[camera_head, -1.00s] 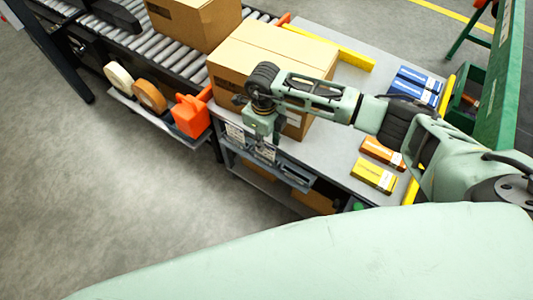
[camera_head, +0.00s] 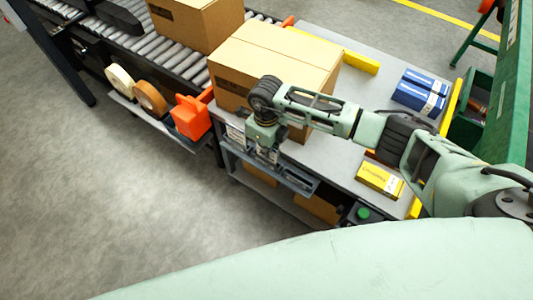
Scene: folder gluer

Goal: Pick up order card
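White printed cards (camera_head: 236,135) stand in a grey holder (camera_head: 290,177) on the front edge of the table; I cannot tell which is the order card. My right gripper (camera_head: 262,150) points down at the holder's left part, right beside the cards. Its fingers are small and overlap the cards, so I cannot tell whether they are open or shut on one. My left gripper is not in view.
A large carton (camera_head: 285,55) stands on the table (camera_head: 345,110) just behind my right gripper. Blue boxes (camera_head: 420,90) and a yellow box (camera_head: 380,179) lie to the right. An orange tape dispenser (camera_head: 190,117) and tape rolls (camera_head: 150,97) sit on a left shelf.

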